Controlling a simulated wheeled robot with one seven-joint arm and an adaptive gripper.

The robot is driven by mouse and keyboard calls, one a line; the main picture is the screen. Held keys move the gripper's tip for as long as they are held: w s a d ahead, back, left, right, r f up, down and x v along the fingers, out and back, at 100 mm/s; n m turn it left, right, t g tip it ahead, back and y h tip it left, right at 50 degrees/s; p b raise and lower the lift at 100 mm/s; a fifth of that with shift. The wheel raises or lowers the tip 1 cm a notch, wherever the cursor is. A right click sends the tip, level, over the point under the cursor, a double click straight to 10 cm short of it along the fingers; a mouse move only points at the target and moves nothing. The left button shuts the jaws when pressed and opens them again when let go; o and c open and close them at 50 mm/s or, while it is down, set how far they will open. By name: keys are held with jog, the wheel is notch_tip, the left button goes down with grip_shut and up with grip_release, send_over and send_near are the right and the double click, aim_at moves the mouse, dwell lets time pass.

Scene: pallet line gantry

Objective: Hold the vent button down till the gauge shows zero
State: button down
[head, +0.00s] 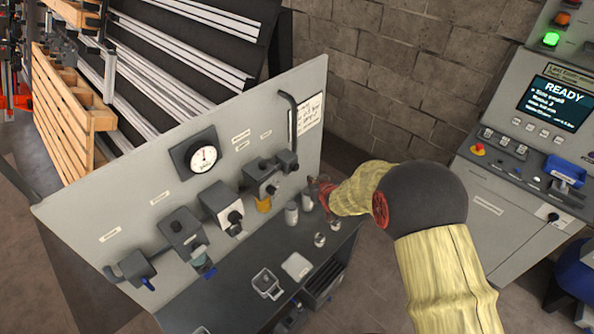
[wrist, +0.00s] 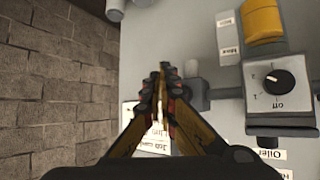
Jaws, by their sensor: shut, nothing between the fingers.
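The round white gauge (head: 204,158) in a dark square housing is on the grey panel in the head view. Its dark needle shows, but the value is too small to read. I cannot make out the vent button in either view. My gripper (head: 318,193) is at the panel's right end in the head view, small and partly hidden by my arm. In the wrist view my gripper (wrist: 164,80) is shut and empty, its fingertips together in front of the panel face. I cannot tell whether they touch anything.
A dark shelf (head: 232,290) below the panel holds small items. A control cabinet (head: 520,190) reading READY stands right.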

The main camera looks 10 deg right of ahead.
aim_at(296, 168)
jog(key=shift+w+a+b, duration=0.55)
jog(key=shift+w+a, duration=0.05)
jog(key=shift+w, duration=0.2)
jog(key=shift+w+a+b, duration=0.5)
jog(key=shift+w+a, duration=0.05)
jog(key=shift+w, duration=0.2)
jog(key=shift+w, duration=0.15)
dwell(0.3)
jog(key=shift+w+a+b, duration=0.2)
jog(key=shift+a+b, duration=0.05)
jog(key=shift+b, duration=0.3)
jog(key=shift+w+a+r+b, duration=0.1)
jog(key=shift+w+a+b, duration=0.25)
jog(key=shift+w+b, duration=0.2)
dwell(1.6)
jog(key=shift+s+d, duration=0.1)
jog(key=shift+s, duration=0.05)
dwell(2.8)
jog(key=shift+s+d, duration=0.5)
jog(key=shift+s, duration=0.25)
